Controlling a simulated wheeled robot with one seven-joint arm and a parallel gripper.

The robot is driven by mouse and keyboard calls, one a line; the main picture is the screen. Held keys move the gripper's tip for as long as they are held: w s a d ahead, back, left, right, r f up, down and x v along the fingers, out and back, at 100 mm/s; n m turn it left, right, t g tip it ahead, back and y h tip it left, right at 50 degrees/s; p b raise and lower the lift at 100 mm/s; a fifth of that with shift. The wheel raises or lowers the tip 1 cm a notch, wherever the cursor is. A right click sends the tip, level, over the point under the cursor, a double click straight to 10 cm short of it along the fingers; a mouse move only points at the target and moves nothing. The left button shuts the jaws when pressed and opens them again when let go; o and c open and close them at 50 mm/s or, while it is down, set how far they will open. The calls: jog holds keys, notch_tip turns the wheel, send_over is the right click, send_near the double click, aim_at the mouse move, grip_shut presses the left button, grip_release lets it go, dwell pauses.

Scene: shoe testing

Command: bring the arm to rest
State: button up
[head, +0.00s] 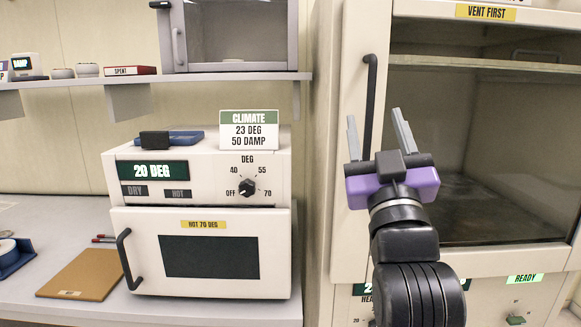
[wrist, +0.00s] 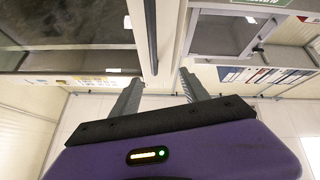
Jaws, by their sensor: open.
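My gripper (head: 378,135) is raised in front of the cabinet at the right of the head view. Its two grey fingers point up and are spread apart, with nothing between them. The purple gripper body and black arm links show below the fingers. In the wrist view my gripper (wrist: 158,90) is also open and empty. A cabinet edge and a dark handle run just beyond the fingers there; I cannot tell the exact gap.
A white oven (head: 205,222) stands on the bench at left, its door shut. The tall cabinet (head: 350,200) has a long dark handle (head: 370,110) close to my gripper's left. A shelf (head: 150,79) spans the left wall. A brown board (head: 82,275) lies on the bench.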

jog(key=s+d+f+g+y, duration=0.1)
jog(key=s+f, duration=0.4)
jog(key=f, duration=0.3)
jog(key=s+f+n+y, duration=0.1)
jog(key=s+f, duration=0.4)
jog(key=f, duration=0.4)
jog(key=s+d+f+g+y, duration=0.1)
jog(key=s+f+y, duration=0.1)
jog(key=s+f, duration=0.5)
jog(key=s+d+f+m+g+h, duration=0.1)
jog(key=s+f+g, duration=0.1)
jog(key=s+f, duration=0.4)
jog(key=s+d+f+m+g+h, duration=0.1)
jog(key=s+d+f+g, duration=0.1)
jog(key=s+f, duration=0.5)
jog(key=s+d+f+m+g+h, duration=0.1)
jog(key=s+f+g, duration=0.3)
jog(key=s, duration=1.1)
notch_tip(320, 180, down, 3)
jog(key=shift+s+d+r, duration=0.1)
jog(key=shift+s+d, duration=0.15)
jog(key=shift+d, duration=0.25)
